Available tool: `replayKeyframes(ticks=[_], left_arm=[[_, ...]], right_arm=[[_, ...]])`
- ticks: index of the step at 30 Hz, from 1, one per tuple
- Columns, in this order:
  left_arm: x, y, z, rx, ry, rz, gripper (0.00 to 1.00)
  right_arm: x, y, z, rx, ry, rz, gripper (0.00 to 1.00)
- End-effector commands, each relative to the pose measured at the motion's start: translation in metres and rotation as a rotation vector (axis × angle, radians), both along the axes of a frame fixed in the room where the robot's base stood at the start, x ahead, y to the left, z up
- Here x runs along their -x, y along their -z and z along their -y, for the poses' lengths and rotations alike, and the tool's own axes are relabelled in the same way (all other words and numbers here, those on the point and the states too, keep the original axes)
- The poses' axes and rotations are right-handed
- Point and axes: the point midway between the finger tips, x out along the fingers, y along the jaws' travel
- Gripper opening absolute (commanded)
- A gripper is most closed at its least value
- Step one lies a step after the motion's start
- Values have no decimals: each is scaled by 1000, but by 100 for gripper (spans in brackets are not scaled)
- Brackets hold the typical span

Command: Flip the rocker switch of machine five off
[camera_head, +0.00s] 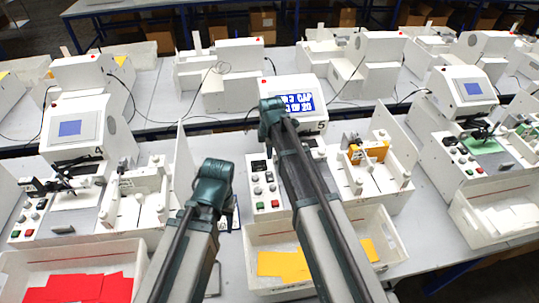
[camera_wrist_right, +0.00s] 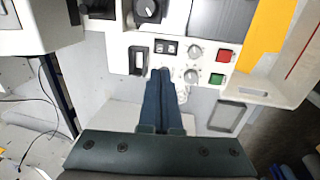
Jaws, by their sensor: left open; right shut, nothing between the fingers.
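Machine five (camera_head: 321,127), marked 5, stands in the middle of the head view with its blue screen (camera_head: 295,103) lit and showing white marks. Its control panel shows close up in the right wrist view, with a black-framed rocker switch (camera_wrist_right: 138,60). I cannot tell which side of the rocker is pressed. My right gripper (camera_wrist_right: 160,73) is shut and empty, its blue fingertips over the panel's edge, just right of and below the rocker in that view. I cannot tell whether they touch the panel. My left arm shows left of machine five; its fingers are hidden.
Beside the rocker are a small twin socket (camera_wrist_right: 167,47), grey knobs (camera_wrist_right: 195,52), a red button (camera_wrist_right: 224,56) and a green button (camera_wrist_right: 217,79). A bin with yellow sheets (camera_head: 283,264) stands in front. Similar machines stand left (camera_head: 75,130) and right (camera_head: 465,90).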

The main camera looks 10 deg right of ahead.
Motion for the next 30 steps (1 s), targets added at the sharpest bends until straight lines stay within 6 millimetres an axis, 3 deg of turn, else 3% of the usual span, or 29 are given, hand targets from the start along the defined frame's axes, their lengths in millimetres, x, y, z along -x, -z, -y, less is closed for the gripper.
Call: replayKeyframes(ticks=[1, 21, 30], left_arm=[[0, 13, 0, 0, -1, 0, 50], [0, 106, 0, -2, 14, 0, 50], [0, 116, 0, -2, 13, 0, 50]], right_arm=[[-2, 13, 0, 0, 0, 0, 0], [-16, 106, 0, 0, 0, 0, 0], [-18, 116, 0, 0, 0, 0, 0]])
